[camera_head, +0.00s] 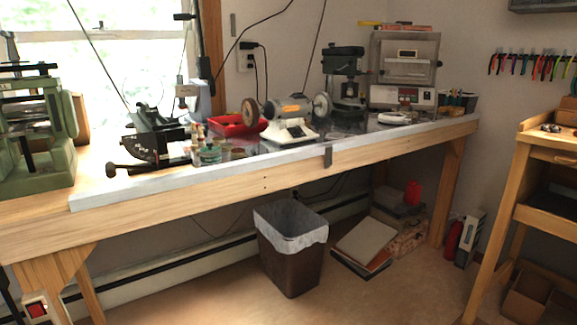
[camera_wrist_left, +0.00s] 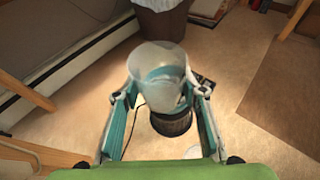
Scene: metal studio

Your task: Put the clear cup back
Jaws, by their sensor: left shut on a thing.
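The clear cup (camera_wrist_left: 157,58) shows in the left wrist view as a translucent, wide-mouthed cup. My left gripper (camera_wrist_left: 162,92) is shut on it, with one teal-padded finger on each side. The cup is held in the air with the floor behind it. The teal seen through the cup wall cannot be told apart clearly. Neither the cup nor either gripper shows in the head view. My right gripper is in neither view.
A long wooden workbench (camera_head: 262,174) carries a bench grinder (camera_head: 290,118), a red tray (camera_head: 236,125), a small kiln (camera_head: 404,60) and green machinery (camera_head: 30,130). A lined waste bin (camera_head: 290,262) stands below. A wooden desk (camera_head: 548,150) is at the right.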

